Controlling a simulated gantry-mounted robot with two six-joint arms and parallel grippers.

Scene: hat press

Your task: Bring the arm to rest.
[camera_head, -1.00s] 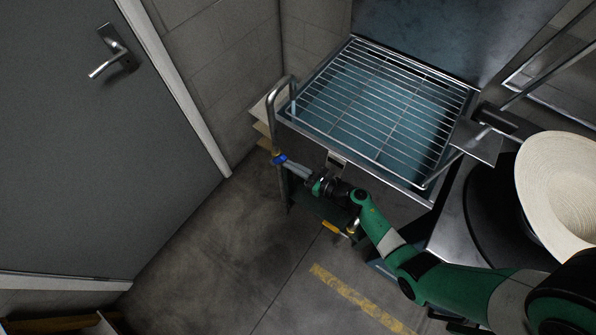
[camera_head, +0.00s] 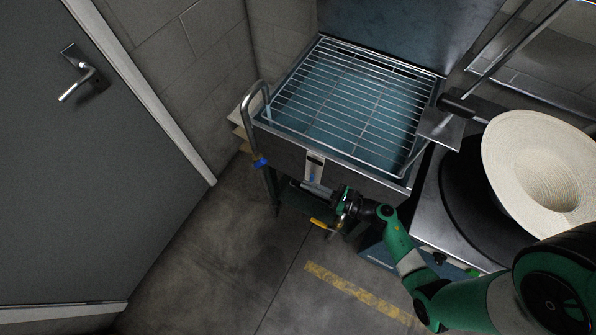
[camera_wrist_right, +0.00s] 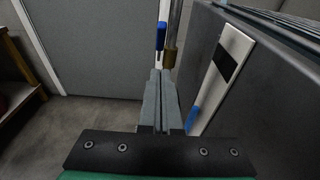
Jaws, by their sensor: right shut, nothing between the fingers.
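My right arm, green and grey, reaches in from the lower right in the head view. Its gripper (camera_head: 306,186) is shut and empty, low in front of the steel basin (camera_head: 290,148). The blue valve handle (camera_head: 261,163) on the pipe is to its left, with a gap between them in the head view. In the right wrist view the shut fingers (camera_wrist_right: 160,76) point towards the pipe, and the blue handle (camera_wrist_right: 161,36) shows beyond their tips. My left gripper is not in view.
A wire rack (camera_head: 355,100) covers the basin. A yellow handle (camera_head: 320,223) sits below my gripper. A straw hat (camera_head: 540,172) rests by the dark round plate (camera_head: 462,200) at right. The floor (camera_head: 215,265) is open towards the grey door (camera_head: 60,170).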

